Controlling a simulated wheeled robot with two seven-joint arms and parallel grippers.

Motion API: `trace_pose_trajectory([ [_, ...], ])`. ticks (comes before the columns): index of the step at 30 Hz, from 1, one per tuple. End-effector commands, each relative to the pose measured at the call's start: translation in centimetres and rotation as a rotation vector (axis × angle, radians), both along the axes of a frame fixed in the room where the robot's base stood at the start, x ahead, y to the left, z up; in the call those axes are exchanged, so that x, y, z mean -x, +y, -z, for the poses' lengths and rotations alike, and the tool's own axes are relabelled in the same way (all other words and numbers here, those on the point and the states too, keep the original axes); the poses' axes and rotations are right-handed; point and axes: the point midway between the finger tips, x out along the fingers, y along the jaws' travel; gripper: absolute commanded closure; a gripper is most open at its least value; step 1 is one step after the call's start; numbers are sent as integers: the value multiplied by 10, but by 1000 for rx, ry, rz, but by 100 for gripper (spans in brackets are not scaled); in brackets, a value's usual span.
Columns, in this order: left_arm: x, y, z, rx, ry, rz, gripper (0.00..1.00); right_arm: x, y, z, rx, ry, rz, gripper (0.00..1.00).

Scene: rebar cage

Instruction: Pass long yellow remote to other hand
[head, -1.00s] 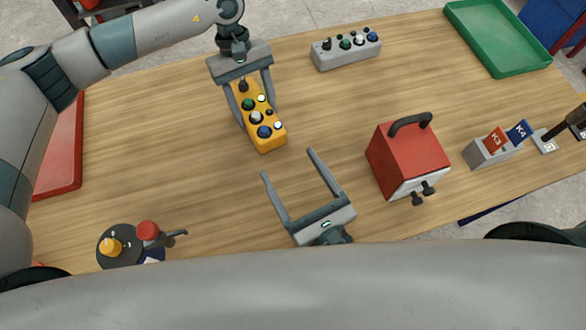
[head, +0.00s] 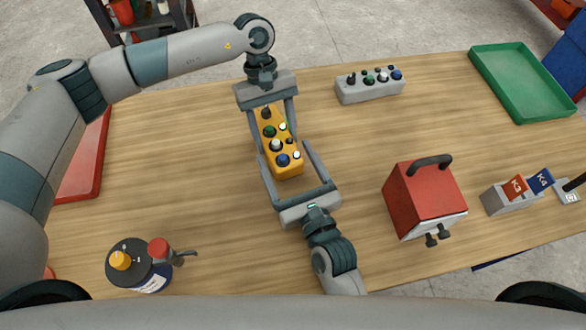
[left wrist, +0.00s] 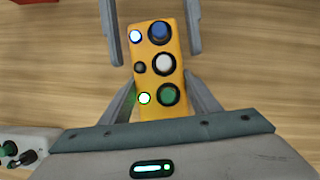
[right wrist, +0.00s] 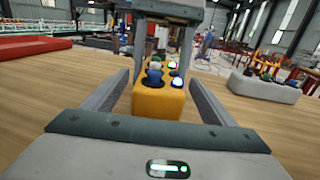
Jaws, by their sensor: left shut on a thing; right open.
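The long yellow remote (head: 288,167) has several coloured knobs and lit buttons on its top. My left gripper (head: 271,122) is shut on its far part; it shows in the left wrist view (left wrist: 160,60) between the fingers. My right gripper (head: 285,160) is open, its two fingers on either side of the remote's near end. In the right wrist view the remote's yellow end (right wrist: 158,103) sits between the open fingers, with a gap visible on each side.
A grey control box (head: 370,88) stands at the back, a green tray (head: 525,85) at the far right. A red box with a black handle (head: 425,200) stands right of my right gripper. A round dark container (head: 140,262) is front left. A red tray (head: 85,160) lies left.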

Motion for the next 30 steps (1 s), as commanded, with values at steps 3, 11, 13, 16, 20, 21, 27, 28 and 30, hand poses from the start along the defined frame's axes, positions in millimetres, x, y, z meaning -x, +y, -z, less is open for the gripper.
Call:
trace_pose_trajectory([
  [3, 0, 0, -1, 1, -1, 1, 79, -5, 2, -1, 0, -1, 0, 22],
  [11, 0, 0, -1, 1, -1, 1, 79, -6, 2, 0, 1, -1, 0, 22],
  [13, 0, 0, -1, 1, -1, 1, 79, -6, 2, 0, 1, -1, 0, 27],
  [16, 0, 0, -1, 1, -1, 1, 79, -6, 2, 0, 1, -1, 0, 51],
  [20, 0, 0, -1, 1, -1, 1, 42, -6, 2, -2, -1, -4, 1, 79],
  [21, 0, 0, -1, 1, -1, 1, 32, -6, 2, -2, -1, -4, 1, 79],
  [27, 0, 0, -1, 0, 0, 0, 22, -6, 2, -2, -1, -4, 1, 79],
  [28, 0, 0, -1, 0, 0, 0, 22, -6, 2, -2, -1, -4, 1, 79],
  [30, 0, 0, 0, 0, 0, 0, 22, -6, 2, -2, -1, -4, 1, 79],
])
